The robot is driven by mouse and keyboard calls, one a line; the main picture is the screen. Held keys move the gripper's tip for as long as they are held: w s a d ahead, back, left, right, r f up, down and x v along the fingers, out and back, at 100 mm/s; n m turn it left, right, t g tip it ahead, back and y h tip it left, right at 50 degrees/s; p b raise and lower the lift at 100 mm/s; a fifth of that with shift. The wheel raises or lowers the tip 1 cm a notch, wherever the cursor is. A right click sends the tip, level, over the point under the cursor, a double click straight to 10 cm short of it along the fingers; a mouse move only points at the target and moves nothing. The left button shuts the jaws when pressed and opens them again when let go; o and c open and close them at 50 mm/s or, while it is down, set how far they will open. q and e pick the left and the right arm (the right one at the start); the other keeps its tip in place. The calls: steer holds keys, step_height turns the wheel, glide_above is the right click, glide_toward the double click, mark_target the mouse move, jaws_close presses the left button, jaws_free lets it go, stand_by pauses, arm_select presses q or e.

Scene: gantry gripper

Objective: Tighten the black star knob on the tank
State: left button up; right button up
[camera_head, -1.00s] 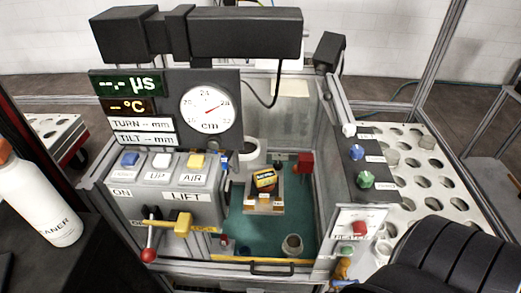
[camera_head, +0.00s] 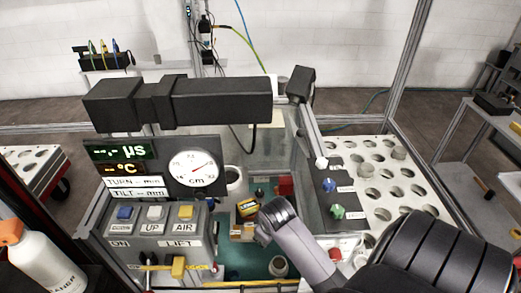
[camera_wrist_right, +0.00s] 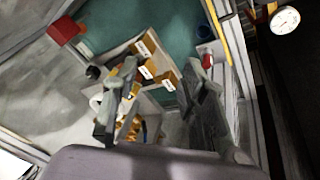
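A small dark knob-like thing (camera_head: 259,192) shows inside the tank (camera_head: 262,254), left of a red block. A black round thing (camera_wrist_right: 92,72) shows beside the left finger in the right wrist view. It may be the same knob; its star shape cannot be made out. My right gripper (camera_head: 264,232) reaches in over the tank from the right, near a yellow-and-black piece (camera_head: 247,209). In the wrist view my right gripper (camera_wrist_right: 160,104) has its fingers apart with nothing clearly between them. My left gripper is not in view.
The red block (camera_head: 285,186) and a small round cup (camera_head: 278,266) stand in the tank. Blue (camera_head: 329,185) and green (camera_head: 337,212) knobs sit on the right panel. A lift panel (camera_head: 165,225) and gauge (camera_head: 194,168) stand left. A black beam (camera_head: 215,101) crosses behind.

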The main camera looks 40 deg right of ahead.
steer(key=w+d+r+m, duration=0.1)
steer(key=w+d+r, duration=0.2)
steer(key=w+d, duration=0.55)
steer(key=m+t+y+b, duration=0.1)
steer(key=y, duration=0.1)
glide_above(260, 192)
steer(key=s, duration=0.4)
step_height(260, 192, down, 5)
steer(key=b+x, duration=0.9)
steer(key=b, duration=0.4)
steer(key=shift+a+f+b, duration=0.15)
steer(key=shift+f+b, duration=0.15)
steer(key=shift+f, duration=0.05)
steer(key=shift+c, duration=0.4)
steer(key=c, duration=0.8)
steer(key=shift+o, duration=0.2)
steer(key=shift+m, duration=0.3)
